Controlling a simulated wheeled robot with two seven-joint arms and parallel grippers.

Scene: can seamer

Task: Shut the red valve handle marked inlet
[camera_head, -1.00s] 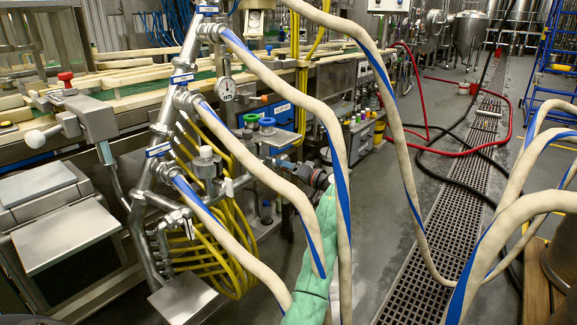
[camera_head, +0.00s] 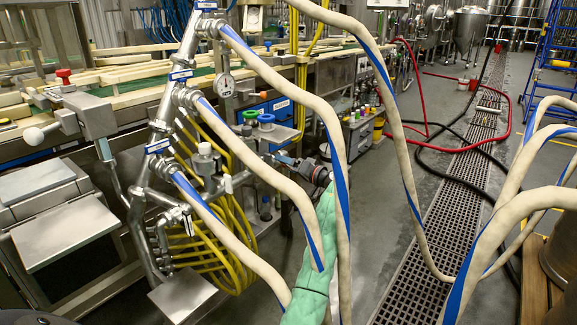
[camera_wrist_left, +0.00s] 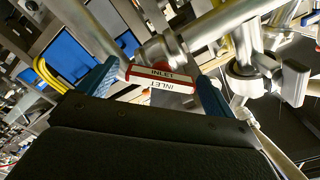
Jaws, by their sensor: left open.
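A red-edged white plate marked INLET (camera_wrist_left: 160,78) shows in the left wrist view, between the two blue fingers of my left gripper (camera_wrist_left: 155,84). Red parts, which may be the valve handle (camera_wrist_left: 127,42), show just behind it beside a steel pipe joint. The fingers are spread, one on each side of the plate, and I see no clear contact. In the head view my left gripper (camera_head: 281,158) reaches left from its green-sleeved arm, close to the machine's lower pipework. There the inlet handle cannot be made out, being small or hidden. My right gripper is not in view.
Beige hoses with blue stripes (camera_head: 290,85) hang across in front of my arm. A steel manifold (camera_head: 160,130) and yellow tubes (camera_head: 232,225) stand left of the gripper. A floor drain grate (camera_head: 440,240) and open floor lie to the right.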

